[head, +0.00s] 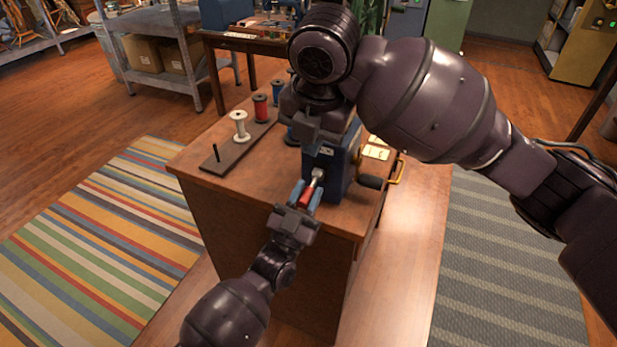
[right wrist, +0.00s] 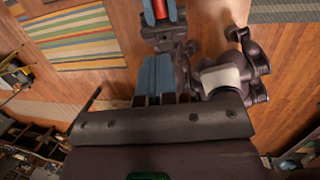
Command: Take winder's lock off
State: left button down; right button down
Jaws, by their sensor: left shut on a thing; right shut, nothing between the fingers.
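The winder (head: 335,172) is a dark blue box with a crank (head: 372,181) on its right side, standing near the front edge of a wooden cabinet top. A red piece with a grey metal end (head: 318,175), which looks like the winder's lock, sits at its front. My left gripper (head: 305,193) is shut on the red part; the grey end points at the winder, and I cannot tell whether it is still in it. The red part also shows in the right wrist view (right wrist: 160,9). My right gripper (right wrist: 156,60) is shut and empty, and its arm hides the winder's top.
A dark spool rack (head: 215,165) with a white spool (head: 240,127), a red spool (head: 261,107), a blue spool (head: 277,92) and a bare peg stands left of the winder. Cards (head: 376,150) lie behind the crank. Striped rugs flank the cabinet (head: 265,240).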

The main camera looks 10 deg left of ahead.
aim_at(307, 195)
pick_arm(q)
jog(key=shift+f, duration=0.1)
pick_arm(e)
jog(key=x, duration=1.4)
jog(key=shift+f, duration=0.1)
